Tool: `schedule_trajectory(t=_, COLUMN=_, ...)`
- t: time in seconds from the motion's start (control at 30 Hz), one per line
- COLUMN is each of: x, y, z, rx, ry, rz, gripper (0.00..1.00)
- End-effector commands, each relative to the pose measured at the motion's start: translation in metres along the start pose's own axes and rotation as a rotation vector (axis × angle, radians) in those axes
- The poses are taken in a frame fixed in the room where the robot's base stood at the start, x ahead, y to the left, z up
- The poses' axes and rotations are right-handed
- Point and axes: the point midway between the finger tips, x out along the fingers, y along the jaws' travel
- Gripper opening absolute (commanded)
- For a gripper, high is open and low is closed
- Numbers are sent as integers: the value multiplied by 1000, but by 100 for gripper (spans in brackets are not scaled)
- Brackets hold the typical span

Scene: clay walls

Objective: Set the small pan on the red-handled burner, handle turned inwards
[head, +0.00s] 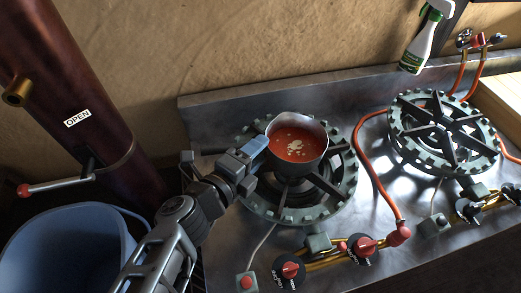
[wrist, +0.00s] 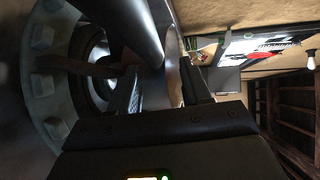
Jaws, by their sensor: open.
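The small pan (head: 299,147), holding red soup with pale bits, sits upright on the left burner (head: 335,190). Red knobs (head: 365,246) are in front of this burner. My gripper (head: 252,158) is open at the pan's left side. A blue piece there touches or overlaps the rim; I cannot tell whether it is the pan's handle or part of my gripper. In the wrist view, the burner's toothed ring (wrist: 42,85) is at the left, and a dark bar and a shiny curved surface lie close to my fingers. Whether the handle is between them is unclear.
A second burner (head: 445,130) on the right is empty. An orange hose (head: 372,165) runs between the burners. A spray bottle (head: 421,45) stands at the back. A dark red pipe (head: 75,95) with a lever and a blue bucket (head: 65,250) are at the left.

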Motion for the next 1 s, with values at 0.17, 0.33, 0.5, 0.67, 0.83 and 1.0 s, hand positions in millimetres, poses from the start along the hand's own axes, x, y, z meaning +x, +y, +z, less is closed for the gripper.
schedule_trajectory(t=0.17, x=-32, y=3, z=1, rx=0, ry=-4, rz=1, gripper=48)
schedule_trajectory(t=0.33, x=-67, y=3, z=1, rx=1, ry=-4, rz=1, gripper=48)
schedule_trajectory(t=0.5, x=-96, y=3, z=0, rx=1, ry=-3, rz=1, gripper=48)
schedule_trajectory(t=0.67, x=-111, y=1, z=0, rx=1, ry=-1, rz=0, gripper=48)
schedule_trajectory(t=0.83, x=-115, y=1, z=0, rx=0, ry=0, rz=0, gripper=48)
schedule_trajectory(t=1.0, x=-115, y=0, z=0, rx=0, ry=0, rz=0, gripper=48)
